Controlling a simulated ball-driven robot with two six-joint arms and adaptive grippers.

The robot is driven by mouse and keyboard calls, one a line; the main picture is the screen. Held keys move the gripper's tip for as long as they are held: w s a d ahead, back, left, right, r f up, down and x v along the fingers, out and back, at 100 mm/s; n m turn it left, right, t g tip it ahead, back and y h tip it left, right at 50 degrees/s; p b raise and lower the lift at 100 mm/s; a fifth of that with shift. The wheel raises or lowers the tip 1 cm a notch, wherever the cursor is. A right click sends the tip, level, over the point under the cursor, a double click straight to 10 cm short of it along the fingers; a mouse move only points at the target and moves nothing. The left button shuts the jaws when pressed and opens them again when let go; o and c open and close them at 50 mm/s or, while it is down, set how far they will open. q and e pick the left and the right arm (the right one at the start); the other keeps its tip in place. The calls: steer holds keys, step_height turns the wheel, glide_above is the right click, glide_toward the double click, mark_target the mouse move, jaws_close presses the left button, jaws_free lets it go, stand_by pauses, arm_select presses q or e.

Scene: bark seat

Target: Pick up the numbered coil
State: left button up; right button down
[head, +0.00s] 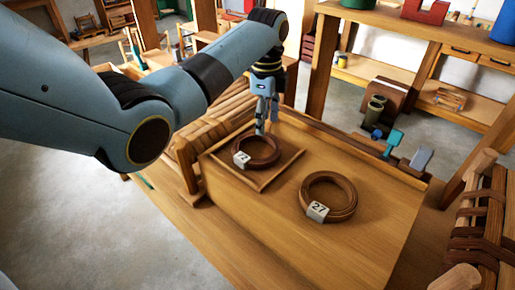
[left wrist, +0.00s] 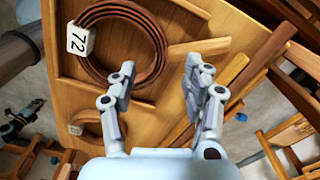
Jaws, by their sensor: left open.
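A brown coil (head: 268,160) with a white number tag lies in a shallow wooden tray (head: 262,184) on the bench. A second brown coil (head: 345,191), tagged 27, lies on the bare board to its right. My left gripper (head: 267,124) points down at the back of the tray coil, with its fingers open and empty. In the left wrist view, a large coil (left wrist: 158,62) tagged 72 lies ahead and left of the open fingers (left wrist: 160,70). My right gripper is out of view.
The bench board (head: 330,245) is clear in front of the coils. Small tools and a blue-headed item (head: 393,139) lie along its back right edge. A wooden rail (head: 188,160) borders the left, and a bark-woven chair frame (head: 485,222) stands at right.

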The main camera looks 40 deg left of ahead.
arm_select(q)
step_height(320, 180, down, 4)
steer(key=shift+s+f, duration=0.1)
jaws_close()
stand_by(0.4)
